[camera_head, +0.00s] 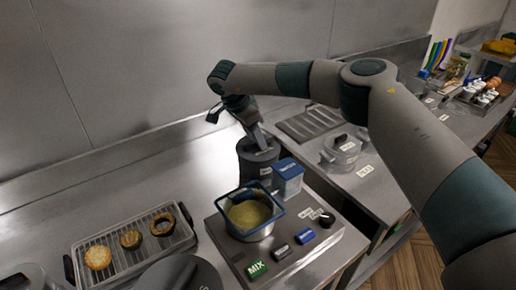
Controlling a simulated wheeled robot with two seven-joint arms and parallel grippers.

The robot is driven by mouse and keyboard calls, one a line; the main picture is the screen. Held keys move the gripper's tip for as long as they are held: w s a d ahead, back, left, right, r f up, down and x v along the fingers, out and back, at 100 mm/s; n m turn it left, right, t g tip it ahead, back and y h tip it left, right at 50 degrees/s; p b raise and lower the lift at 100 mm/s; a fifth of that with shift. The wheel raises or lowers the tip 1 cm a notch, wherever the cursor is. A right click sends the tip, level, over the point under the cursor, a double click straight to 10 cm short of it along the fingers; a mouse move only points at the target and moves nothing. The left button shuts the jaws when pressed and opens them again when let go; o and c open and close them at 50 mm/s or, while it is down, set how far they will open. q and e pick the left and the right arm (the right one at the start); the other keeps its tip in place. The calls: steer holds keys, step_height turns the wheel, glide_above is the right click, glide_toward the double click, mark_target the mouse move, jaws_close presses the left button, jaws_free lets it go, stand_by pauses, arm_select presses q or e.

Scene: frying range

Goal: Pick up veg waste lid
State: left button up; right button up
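My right arm reaches in from the right, and its gripper (256,138) points down at the top of a dark grey round container (258,165) behind the mixing station. The fingertips are small and partly hidden against the dark top, so I cannot tell whether they are open or shut, or touching it. A pale label shows on the container's side, too small to read. I cannot tell for sure which thing is the veg waste lid. A dark round lid-like thing with a raised handle (178,273) shows at the bottom edge, partly cut off. My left gripper is not in view.
A blue-lidded box (288,178) stands right beside the dark container. A rack tray (97,249) holds browned rounds at left. A lidded pot (341,150) stands right.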

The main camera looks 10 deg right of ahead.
steer(key=shift+c, duration=0.3)
jaws_close()
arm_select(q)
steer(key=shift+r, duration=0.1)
